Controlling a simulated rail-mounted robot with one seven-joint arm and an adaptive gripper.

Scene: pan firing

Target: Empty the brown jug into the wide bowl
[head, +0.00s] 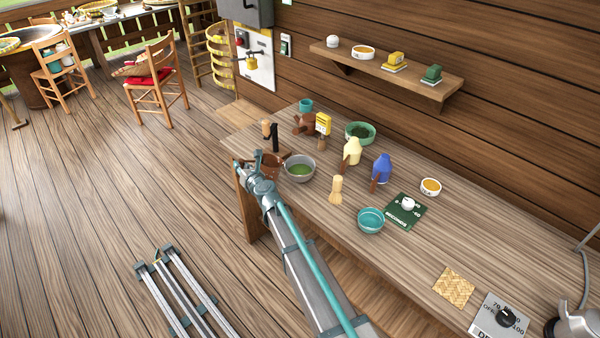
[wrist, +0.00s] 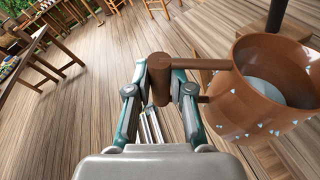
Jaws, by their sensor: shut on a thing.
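The brown jug (wrist: 262,92) is large at the right of the wrist view, its opening facing up, with something pale inside and small pale blue marks on its outside. My gripper (wrist: 160,92) is shut on the jug's side handle (wrist: 200,62). In the head view, my gripper (head: 258,178) is at the far left end of the counter and the jug (head: 270,161) is partly hidden behind it. A wide grey bowl (head: 312,174) with green contents stands just right of the jug. I cannot tell whether the two touch.
Open floor lies left of the counter.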

